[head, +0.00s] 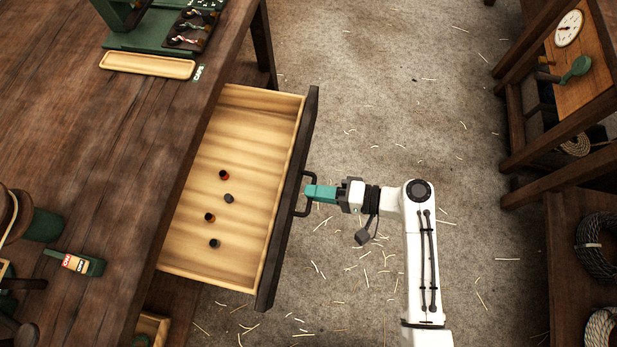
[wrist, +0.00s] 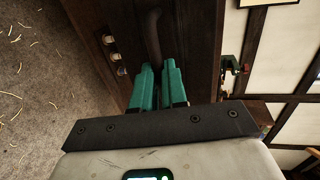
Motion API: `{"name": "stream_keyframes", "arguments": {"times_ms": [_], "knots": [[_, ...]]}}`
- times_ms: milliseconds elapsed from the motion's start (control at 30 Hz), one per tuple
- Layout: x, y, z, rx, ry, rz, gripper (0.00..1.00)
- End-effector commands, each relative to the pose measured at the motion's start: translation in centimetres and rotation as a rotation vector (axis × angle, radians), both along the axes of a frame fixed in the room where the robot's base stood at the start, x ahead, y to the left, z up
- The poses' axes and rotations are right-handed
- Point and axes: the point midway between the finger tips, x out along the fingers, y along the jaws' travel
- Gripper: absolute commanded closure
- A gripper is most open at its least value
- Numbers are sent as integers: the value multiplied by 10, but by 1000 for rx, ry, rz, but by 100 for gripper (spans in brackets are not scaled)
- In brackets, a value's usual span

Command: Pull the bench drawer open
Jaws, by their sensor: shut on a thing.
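The bench drawer (head: 235,185) stands well out from under the dark wooden bench (head: 95,180) in the head view. Its pale wooden inside shows several small dark and reddish-brown pieces (head: 229,198). A dark bar handle (head: 306,178) is on the drawer's dark front (head: 287,200). My gripper (head: 311,192) has its teal fingers at the handle and is shut on it. In the wrist view the teal fingers (wrist: 157,88) sit close together on the dark handle (wrist: 154,40), in front of the drawer front. The fingertips partly hide the handle's middle.
A wooden tray (head: 147,64) and a green holder (head: 76,263) are on the bench top. A shelf rack (head: 520,165) with rope coils (head: 597,245) stands at the right. The straw-strewn floor (head: 400,110) between bench and rack is clear around my arm.

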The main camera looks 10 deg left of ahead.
Motion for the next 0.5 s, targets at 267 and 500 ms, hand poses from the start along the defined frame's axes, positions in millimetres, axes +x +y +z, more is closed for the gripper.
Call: {"name": "stream_keyframes", "arguments": {"times_ms": [267,500], "knots": [[0,-1,-1,-2,1,0,100],[0,-1,-1,-2,1,0,72]]}}
